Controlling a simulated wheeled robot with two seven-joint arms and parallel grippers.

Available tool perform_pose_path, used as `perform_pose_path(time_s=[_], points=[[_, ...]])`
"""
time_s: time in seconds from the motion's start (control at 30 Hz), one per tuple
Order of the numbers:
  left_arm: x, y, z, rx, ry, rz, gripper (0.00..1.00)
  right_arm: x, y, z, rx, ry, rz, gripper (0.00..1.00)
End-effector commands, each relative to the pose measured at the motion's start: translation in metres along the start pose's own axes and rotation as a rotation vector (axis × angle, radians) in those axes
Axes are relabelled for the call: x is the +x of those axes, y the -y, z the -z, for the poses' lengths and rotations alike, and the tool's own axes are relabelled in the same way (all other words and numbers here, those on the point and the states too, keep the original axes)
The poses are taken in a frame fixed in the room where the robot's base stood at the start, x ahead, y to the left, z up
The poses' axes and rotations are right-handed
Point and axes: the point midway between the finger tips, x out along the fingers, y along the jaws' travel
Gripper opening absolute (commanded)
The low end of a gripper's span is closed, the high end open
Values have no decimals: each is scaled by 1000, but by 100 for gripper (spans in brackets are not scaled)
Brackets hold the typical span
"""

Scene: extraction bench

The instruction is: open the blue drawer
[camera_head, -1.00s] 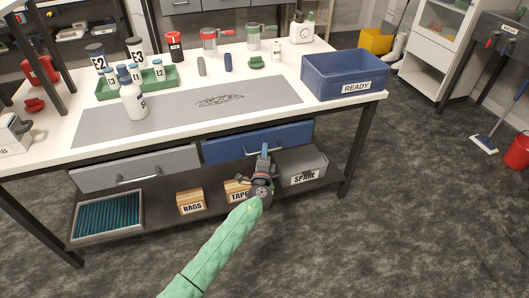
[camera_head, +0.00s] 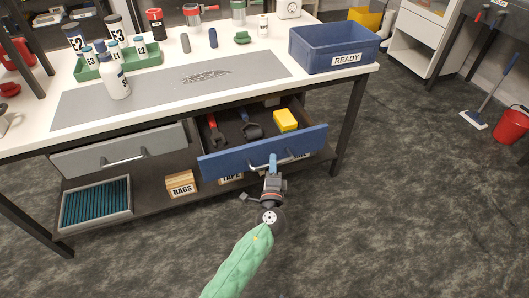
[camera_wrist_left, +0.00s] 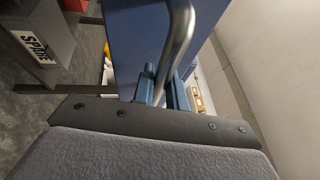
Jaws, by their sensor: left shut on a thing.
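The blue drawer (camera_head: 240,155) is pulled out from under the bench top. Inside it lie a red-handled tool (camera_head: 216,131), a dark blue tool (camera_head: 250,126) and a yellow block (camera_head: 285,120). My left gripper (camera_head: 273,163) is at the drawer's front, shut on its metal handle. In the left wrist view the fingers (camera_wrist_left: 162,88) are around the curved handle bar (camera_wrist_left: 176,45), with the blue drawer front (camera_wrist_left: 136,45) behind it. My right gripper is not in view.
The grey drawer (camera_head: 120,149) beside it is at the left. A blue READY crate (camera_head: 312,50) stands on the bench's right end. A BAGS box (camera_head: 181,184) and a tray (camera_head: 97,203) sit on the lower shelf. The floor in front is clear.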

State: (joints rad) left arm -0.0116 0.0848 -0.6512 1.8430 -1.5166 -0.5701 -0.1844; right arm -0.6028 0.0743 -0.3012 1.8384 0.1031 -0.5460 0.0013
Motion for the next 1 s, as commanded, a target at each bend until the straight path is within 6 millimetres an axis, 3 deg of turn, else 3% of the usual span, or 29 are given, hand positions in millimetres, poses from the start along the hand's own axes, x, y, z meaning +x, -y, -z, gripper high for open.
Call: perform_pose_path(time_s=[0.2, 0.4, 0.97, 1.0], points=[[-41, 5, 17, -1, 0, -2, 0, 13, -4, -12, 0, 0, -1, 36], [-62, 10, 25, 1, 1, -2, 0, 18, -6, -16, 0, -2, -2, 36], [-70, 14, 29, 1, 1, -2, 0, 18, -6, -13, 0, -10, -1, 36], [-70, 14, 29, 1, 1, -2, 20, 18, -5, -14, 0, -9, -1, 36]])
